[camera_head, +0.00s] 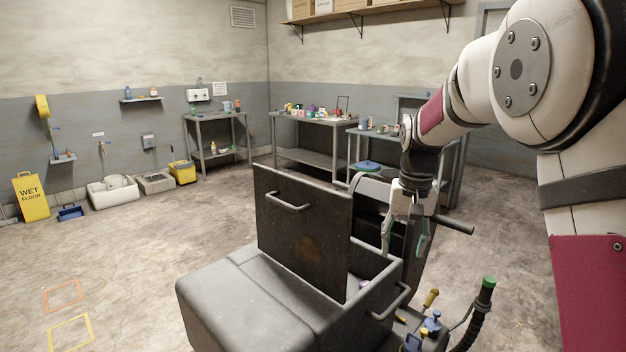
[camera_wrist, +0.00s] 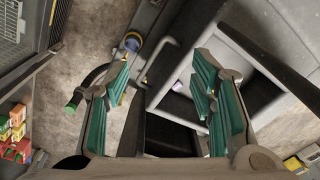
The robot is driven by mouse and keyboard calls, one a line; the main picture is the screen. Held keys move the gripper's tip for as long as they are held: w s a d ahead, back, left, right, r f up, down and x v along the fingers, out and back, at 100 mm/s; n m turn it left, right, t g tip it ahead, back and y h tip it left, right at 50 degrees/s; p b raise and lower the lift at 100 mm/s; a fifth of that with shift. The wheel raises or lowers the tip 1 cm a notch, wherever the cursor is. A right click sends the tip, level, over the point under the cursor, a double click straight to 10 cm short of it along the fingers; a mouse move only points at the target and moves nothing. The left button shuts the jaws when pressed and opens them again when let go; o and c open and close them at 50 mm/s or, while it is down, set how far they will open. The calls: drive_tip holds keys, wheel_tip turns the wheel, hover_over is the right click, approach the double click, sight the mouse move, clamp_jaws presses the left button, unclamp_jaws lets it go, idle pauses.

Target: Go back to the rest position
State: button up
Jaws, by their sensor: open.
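My gripper (camera_head: 406,236) hangs pointing down from my arm, near the right side of a dark grey chest (camera_head: 240,305). Its two teal-padded fingers are spread apart with nothing between them. In the wrist view my gripper (camera_wrist: 163,100) also shows open and empty, with the chest's opening behind the right finger. The chest's dark lid panel (camera_head: 305,245) stands upright, with a bar handle (camera_head: 288,202) on its face. A small purple item (camera_head: 363,284) shows inside the opening, mostly hidden by the front wall.
A side handle (camera_head: 391,303) juts from the chest. A green-capped hose (camera_head: 487,290) and small knobs stand close to its right. Metal tables (camera_head: 315,122) with small items line the back wall. A yellow wet-floor sign (camera_head: 31,197) stands far left. The left floor is largely clear.

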drive_tip(key=s+r+n+t, duration=0.15)
drive_tip(key=s+r, duration=0.35)
drive_tip(key=s, duration=0.7)
drive_tip(key=s+r+t, duration=0.2)
drive_tip(key=s+r, duration=0.3)
drive_tip(key=s, duration=0.6)
drive_tip(key=s+f+n+t, duration=0.1)
drive_tip(key=s+f, duration=0.1)
drive_tip(key=s, duration=0.7)
drive_tip(key=shift+s+f, duration=0.2)
drive_tip(key=shift+s, duration=0.15)
